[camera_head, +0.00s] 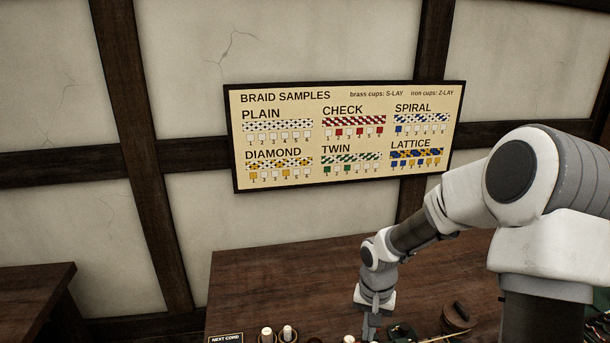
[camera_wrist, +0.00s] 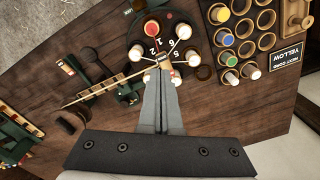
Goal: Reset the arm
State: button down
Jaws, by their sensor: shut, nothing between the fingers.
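My gripper (camera_wrist: 163,82) is shut and empty in the wrist view, its long grey fingers together. It is above the table, pointing toward a round dark numbered plate (camera_wrist: 146,40) that holds red-topped and white-topped bobbins. My arm reaches down from the right in the head view, and its end is low over the wooden table (camera_head: 290,268). The fingertips are at or below the lower edge of the head view. Whether the fingers touch the thin light rod (camera_wrist: 110,85) near them, I cannot tell.
A rack of round cups (camera_wrist: 245,28) with coloured and white bobbins stands beside the plate. A sign (camera_wrist: 289,63) reads "NEXT CORD YELLOW". Green stands (camera_wrist: 20,135) are at the left of the wrist view. A braid samples board (camera_head: 345,135) hangs on the wall.

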notch_tip(320, 180, down, 7)
jog(key=b, duration=0.5)
jog(key=shift+r, duration=0.2)
jog(key=shift+f+b, duration=1.15)
jog(key=shift+f, duration=0.1)
dwell(1.7)
jog(key=shift+r, duration=0.1)
notch_tip(320, 180, up, 8)
jog(key=p, duration=0.6)
dwell(0.5)
